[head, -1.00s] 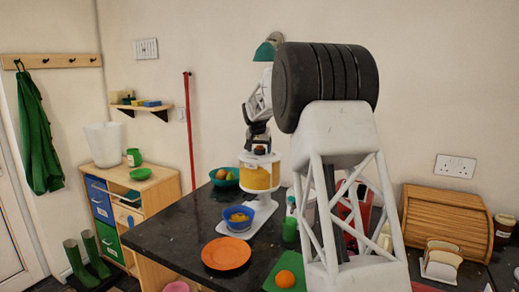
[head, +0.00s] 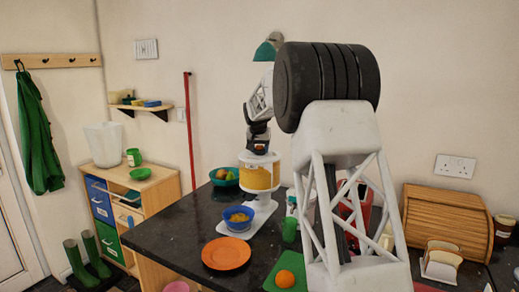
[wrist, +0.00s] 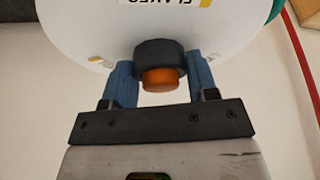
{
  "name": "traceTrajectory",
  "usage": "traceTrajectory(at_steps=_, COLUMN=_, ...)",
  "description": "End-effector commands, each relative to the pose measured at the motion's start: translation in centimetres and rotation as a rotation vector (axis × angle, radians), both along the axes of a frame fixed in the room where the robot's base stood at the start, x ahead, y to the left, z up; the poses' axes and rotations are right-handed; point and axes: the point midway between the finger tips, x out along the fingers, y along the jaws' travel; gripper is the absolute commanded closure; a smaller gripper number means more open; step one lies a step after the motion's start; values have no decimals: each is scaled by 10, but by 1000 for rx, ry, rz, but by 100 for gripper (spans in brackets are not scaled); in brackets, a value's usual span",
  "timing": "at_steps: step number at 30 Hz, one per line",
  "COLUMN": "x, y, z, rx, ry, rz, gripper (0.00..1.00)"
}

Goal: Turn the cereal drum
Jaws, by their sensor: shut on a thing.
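The cereal drum (head: 262,175) is a white cylinder with a yellow front, on a white stand at the back of the dark counter. In the wrist view its white face (wrist: 75,35) fills the top, with part of a label. A dark round knob (wrist: 160,52) with an orange cap sits on it. My gripper (wrist: 162,68) has its blue fingers on both sides of this knob, shut on it. In the head view my gripper (head: 258,148) is at the drum's top. A blue bowl (head: 239,226) with yellowish contents stands in front of the drum.
An orange plate (head: 227,253) lies in front of the bowl. A green fruit bowl (head: 225,184) stands behind left. A green cup (head: 289,230) stands to the right. A wooden bread bin (head: 446,222) is further right. The counter's left part is clear.

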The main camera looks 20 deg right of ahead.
Motion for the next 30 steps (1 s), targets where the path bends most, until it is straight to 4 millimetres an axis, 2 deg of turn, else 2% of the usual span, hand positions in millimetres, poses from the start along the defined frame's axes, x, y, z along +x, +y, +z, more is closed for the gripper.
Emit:
traceTrajectory(at_steps=11, x=0, y=-1, z=1, rx=0, ry=-2, rz=207, gripper=89)
traceTrajectory(at_steps=30, x=0, y=-3, z=1, rx=1, ry=-3, rz=723, gripper=89)
